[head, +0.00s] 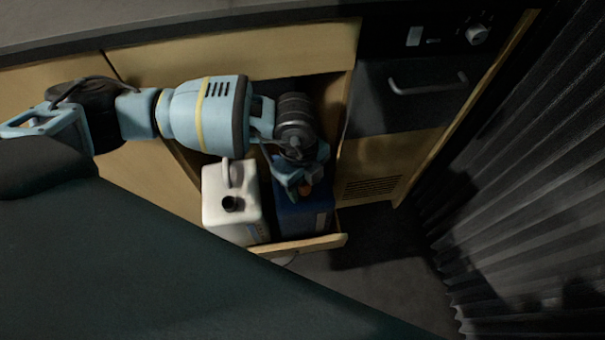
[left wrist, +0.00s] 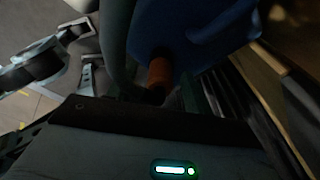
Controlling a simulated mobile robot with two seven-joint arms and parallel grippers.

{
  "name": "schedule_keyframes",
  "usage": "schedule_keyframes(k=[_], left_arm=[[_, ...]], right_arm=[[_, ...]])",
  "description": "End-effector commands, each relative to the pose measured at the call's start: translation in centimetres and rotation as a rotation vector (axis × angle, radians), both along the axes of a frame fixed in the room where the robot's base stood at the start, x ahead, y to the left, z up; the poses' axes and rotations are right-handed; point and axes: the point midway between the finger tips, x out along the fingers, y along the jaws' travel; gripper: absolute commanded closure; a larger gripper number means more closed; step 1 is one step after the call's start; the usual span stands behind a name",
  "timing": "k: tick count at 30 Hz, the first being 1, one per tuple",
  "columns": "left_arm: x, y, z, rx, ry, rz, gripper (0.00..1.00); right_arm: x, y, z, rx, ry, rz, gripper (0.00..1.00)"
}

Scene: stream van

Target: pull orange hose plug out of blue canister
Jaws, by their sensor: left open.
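The blue canister (head: 303,221) stands in the open drawer, with its upper part mostly behind my left gripper. In the left wrist view the orange plug (left wrist: 160,72) sits against the blue canister (left wrist: 185,25), with a dark end towards my gripper. My left gripper (head: 299,189) is open, reaching down over the canister with its fingers close around the plug. I cannot tell whether they touch it. My right gripper is not in view.
A dark appliance with a handle (head: 428,84) is at the right, beside a pleated curtain (head: 520,200). A dark surface fills the lower left.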

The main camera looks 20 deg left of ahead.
Motion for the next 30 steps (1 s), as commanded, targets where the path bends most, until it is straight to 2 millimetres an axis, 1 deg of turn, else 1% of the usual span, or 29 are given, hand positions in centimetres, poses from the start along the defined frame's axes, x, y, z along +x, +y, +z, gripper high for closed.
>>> schedule_keyframes(k=[6, 17, 18, 23, 30], left_arm=[[0.01, -0.02, 0.05, 0.000, -0.001, 0.000, 0.49], [0.02, 0.01, 0.04, 0.000, -0.001, 0.000, 0.96], [0.02, 0.01, 0.04, 0.000, -0.001, 0.000, 0.79], [0.03, 0.02, 0.04, 0.000, 0.000, 0.000, 0.99], [0.03, 0.01, 0.20, 0.000, -0.001, 0.000, 1.00]], right_arm=[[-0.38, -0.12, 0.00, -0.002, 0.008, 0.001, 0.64], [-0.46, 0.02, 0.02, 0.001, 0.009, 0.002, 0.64], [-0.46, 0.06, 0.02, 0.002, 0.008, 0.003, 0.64], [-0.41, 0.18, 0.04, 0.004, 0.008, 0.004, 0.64], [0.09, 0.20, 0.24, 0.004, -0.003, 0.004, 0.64]])
